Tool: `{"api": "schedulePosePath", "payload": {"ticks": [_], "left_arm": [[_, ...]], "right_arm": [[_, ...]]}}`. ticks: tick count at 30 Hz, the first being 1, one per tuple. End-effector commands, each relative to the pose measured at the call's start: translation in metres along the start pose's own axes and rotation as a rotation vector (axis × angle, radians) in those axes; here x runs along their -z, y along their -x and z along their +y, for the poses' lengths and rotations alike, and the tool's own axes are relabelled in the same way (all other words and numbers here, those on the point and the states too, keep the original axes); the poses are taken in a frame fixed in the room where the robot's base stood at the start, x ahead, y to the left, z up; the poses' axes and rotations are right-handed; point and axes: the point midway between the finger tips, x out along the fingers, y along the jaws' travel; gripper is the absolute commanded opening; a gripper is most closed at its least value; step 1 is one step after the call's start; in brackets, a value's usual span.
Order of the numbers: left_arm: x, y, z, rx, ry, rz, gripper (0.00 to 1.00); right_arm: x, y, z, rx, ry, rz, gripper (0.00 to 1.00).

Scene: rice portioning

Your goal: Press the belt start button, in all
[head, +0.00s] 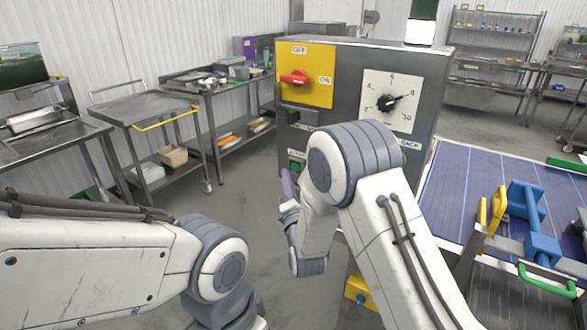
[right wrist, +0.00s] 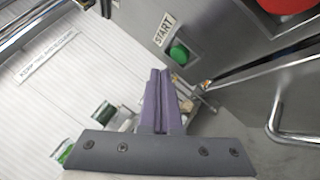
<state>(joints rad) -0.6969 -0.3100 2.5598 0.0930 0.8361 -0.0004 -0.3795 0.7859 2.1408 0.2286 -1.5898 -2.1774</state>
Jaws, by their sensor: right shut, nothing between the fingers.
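The green start button (right wrist: 179,53) sits in a dark square frame beside a white START label (right wrist: 163,28) on the grey control cabinet. It also shows small in the head view (head: 296,167), low on the cabinet's front (head: 335,150). My right gripper (right wrist: 158,75) has purple fingers shut with nothing between them. In the right wrist view its tips are below and left of the button, with a visible gap in the picture. In the head view the right gripper (head: 288,184) is just below the button, partly hidden by my arm. My left gripper is out of view.
A red button (right wrist: 285,5) is at the top right of the right wrist view. A yellow panel with a red switch (head: 294,78) and a dial (head: 388,101) are higher on the cabinet. A blue belt (head: 455,195) is at right.

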Motion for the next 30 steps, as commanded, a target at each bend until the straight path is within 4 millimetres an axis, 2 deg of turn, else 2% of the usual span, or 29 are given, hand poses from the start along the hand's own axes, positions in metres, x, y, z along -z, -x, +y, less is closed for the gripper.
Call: {"api": "schedulePosePath", "payload": {"ticks": [7, 30], "left_arm": [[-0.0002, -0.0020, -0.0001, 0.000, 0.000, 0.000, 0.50], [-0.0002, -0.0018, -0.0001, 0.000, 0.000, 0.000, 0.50]], "right_arm": [[-0.0058, -0.0074, -0.0057, 0.000, 0.000, 0.000, 0.00], [-0.0055, -0.0075, -0.0053, -0.001, 0.000, 0.000, 0.00]]}}
